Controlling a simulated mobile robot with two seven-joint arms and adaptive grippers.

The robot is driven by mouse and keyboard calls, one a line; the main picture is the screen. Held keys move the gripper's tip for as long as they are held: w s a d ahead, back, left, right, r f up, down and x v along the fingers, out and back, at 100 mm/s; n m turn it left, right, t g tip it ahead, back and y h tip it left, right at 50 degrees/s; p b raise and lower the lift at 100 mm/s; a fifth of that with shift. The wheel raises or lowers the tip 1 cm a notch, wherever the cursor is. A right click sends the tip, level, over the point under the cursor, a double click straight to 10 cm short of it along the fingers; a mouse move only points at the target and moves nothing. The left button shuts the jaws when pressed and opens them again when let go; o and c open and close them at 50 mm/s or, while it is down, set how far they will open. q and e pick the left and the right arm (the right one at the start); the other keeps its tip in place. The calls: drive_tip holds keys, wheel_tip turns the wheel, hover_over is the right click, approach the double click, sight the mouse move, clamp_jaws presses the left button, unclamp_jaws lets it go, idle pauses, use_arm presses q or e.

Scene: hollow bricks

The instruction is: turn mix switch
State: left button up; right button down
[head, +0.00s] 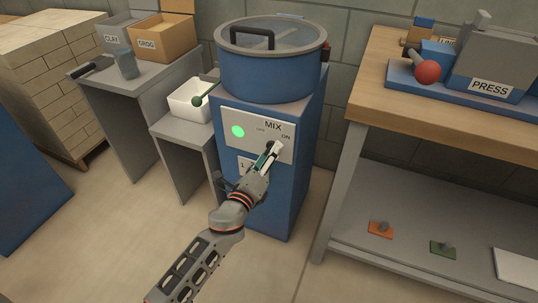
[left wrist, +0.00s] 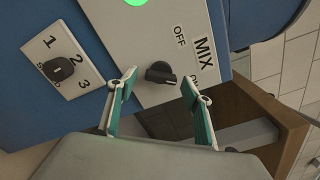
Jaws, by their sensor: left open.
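The mix switch is a black knob on a white panel (head: 230,115) marked MIX, OFF and ON. The knob (left wrist: 160,73) shows clearly in the left wrist view, its narrow end toward the picture's right, on the ON side. In the head view my gripper partly covers it. A round green light (head: 238,131) glows on the panel, and its edge shows in the left wrist view (left wrist: 136,2). My left gripper (head: 272,154) is open in front of the knob. In the left wrist view its fingertips (left wrist: 165,83) lie either side of the knob; contact cannot be told. My right gripper is out of view.
A blue mixer (head: 268,75) with a lidded drum bears the panel. A second knob, for speed (left wrist: 58,69), sits beside it, marked 1, 2, 3. A white bin (head: 187,103) with a green-ended tool stands left. A wooden-topped bench (head: 385,85) with a press stands right.

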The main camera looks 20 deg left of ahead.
use_arm(q)
drive_tip(key=shift+w, duration=0.15)
drive_tip(key=c, duration=1.1)
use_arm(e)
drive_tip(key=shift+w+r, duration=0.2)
